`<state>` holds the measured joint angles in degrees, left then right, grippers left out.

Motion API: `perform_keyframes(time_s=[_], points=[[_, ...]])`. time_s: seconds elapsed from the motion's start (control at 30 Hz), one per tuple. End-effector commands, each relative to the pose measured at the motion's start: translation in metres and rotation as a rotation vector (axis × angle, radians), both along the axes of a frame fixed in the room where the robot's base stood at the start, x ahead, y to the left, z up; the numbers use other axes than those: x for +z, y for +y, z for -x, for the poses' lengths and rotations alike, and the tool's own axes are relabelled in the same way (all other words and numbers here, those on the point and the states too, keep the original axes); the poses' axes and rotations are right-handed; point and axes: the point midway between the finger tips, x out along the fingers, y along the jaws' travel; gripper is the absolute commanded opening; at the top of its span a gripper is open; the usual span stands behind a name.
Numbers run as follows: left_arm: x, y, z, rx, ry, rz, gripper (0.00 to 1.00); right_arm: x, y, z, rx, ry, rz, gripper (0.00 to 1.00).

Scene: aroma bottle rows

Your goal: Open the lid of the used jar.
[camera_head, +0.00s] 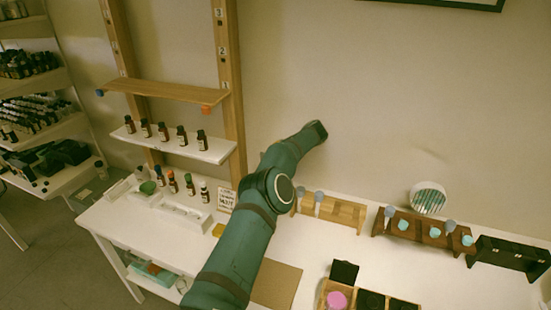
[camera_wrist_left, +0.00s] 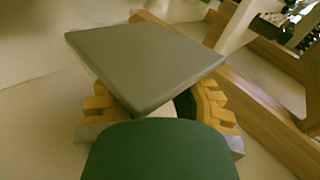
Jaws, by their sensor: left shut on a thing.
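My left gripper (camera_wrist_left: 158,108) shows in the left wrist view, with yellow fingers on both sides of a flat, grey, square slab (camera_wrist_left: 145,62). It is shut on this slab, whose underside and grip points are mostly hidden. I cannot tell whether the slab is a lid. In the head view my left arm reaches up across the middle towards the wall, and its gripper is not clearly seen. No jar can be surely made out as the used jar. A wooden box (camera_head: 322,300) at the bottom has a black square panel (camera_head: 343,272) standing behind it and a pink round piece (camera_head: 336,299). My right gripper is not in view.
A white shelf (camera_head: 215,155) with several brown bottles hangs at the left, under a wooden shelf (camera_head: 165,90). Wooden racks (camera_head: 345,212) and a dark rack (camera_head: 510,252) stand along the wall on the white table (camera_head: 370,260). A brown mat (camera_head: 278,283) lies beside my arm.

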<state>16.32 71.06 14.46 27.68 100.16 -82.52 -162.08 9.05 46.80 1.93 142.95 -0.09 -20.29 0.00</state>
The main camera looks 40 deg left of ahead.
Motion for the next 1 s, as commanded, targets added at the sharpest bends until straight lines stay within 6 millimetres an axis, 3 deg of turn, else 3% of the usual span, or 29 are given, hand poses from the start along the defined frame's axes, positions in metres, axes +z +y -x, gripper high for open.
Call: perform_keyframes(time_s=[0.6, 0.63, 0.7, 0.73, 1.0], points=[[-0.0011, -0.0001, -0.0002, 0.001, 0.014, 0.004, 0.00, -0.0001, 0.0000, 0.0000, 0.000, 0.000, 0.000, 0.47], [-0.0011, 0.0000, -0.0001, 0.001, 0.014, 0.004, 0.30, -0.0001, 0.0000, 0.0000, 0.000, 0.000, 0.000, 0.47], [-0.0011, 0.0000, -0.0001, 0.001, 0.014, 0.004, 0.55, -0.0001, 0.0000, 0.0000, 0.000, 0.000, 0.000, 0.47], [-0.0011, 0.0000, -0.0001, 0.001, 0.014, 0.004, 0.60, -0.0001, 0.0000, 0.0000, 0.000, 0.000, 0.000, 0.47], [-0.0004, 0.0000, -0.0005, 0.000, 0.013, 0.002, 0.60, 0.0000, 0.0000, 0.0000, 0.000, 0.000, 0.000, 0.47]])
